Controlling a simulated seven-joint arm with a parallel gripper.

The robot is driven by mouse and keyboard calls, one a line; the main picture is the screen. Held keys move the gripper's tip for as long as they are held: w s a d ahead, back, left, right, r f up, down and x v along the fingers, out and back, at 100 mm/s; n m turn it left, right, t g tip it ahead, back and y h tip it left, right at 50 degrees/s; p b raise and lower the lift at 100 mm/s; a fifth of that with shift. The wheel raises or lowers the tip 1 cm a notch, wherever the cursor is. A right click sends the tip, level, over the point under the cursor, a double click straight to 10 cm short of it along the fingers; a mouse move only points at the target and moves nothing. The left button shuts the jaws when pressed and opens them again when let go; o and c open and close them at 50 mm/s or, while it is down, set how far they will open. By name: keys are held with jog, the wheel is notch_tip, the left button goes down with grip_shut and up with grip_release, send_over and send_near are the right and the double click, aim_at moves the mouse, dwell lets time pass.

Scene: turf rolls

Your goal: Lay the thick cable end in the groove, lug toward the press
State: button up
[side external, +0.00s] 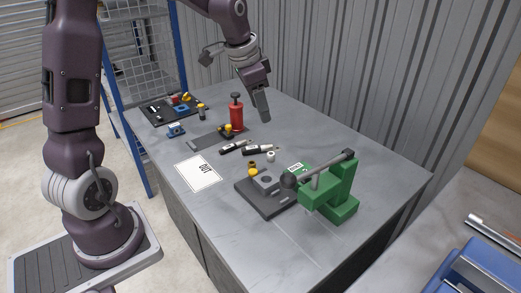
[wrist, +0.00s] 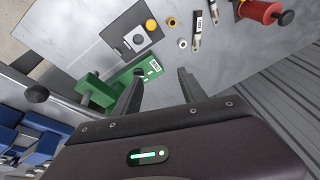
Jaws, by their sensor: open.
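Two short black cable ends with pale labels lie side by side on the table: one on the left (side external: 234,147), one on the right (side external: 259,150). In the wrist view they are near the top (wrist: 197,30) (wrist: 214,12). The groove is not clearly visible. My gripper (side external: 262,112) is open and empty, raised above the table, its fingers (wrist: 160,82) apart.
A yellow fitting (side external: 252,169) and white ring (side external: 271,156) lie between cables and press. A red bottle-like tool (side external: 237,116) stands behind the cables. An OUT sheet (side external: 194,178) lies at the left edge; a dark tray of parts (side external: 156,119) is farther back.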

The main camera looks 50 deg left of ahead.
jog(key=w+a+f+h, duration=0.1)
jog(key=w+a+f, duration=0.5)
jog(key=a+f, duration=0.4)
jog(key=h, duration=0.1)
send_over(252, 148)
jog(key=shift+m+t, duration=0.3)
notch_tip(252, 148, down, 8)
jog(key=x, duration=0.7)
jog(key=shift+a+f, duration=0.1)
jog(key=shift+a, duration=0.2)
grip_shut()
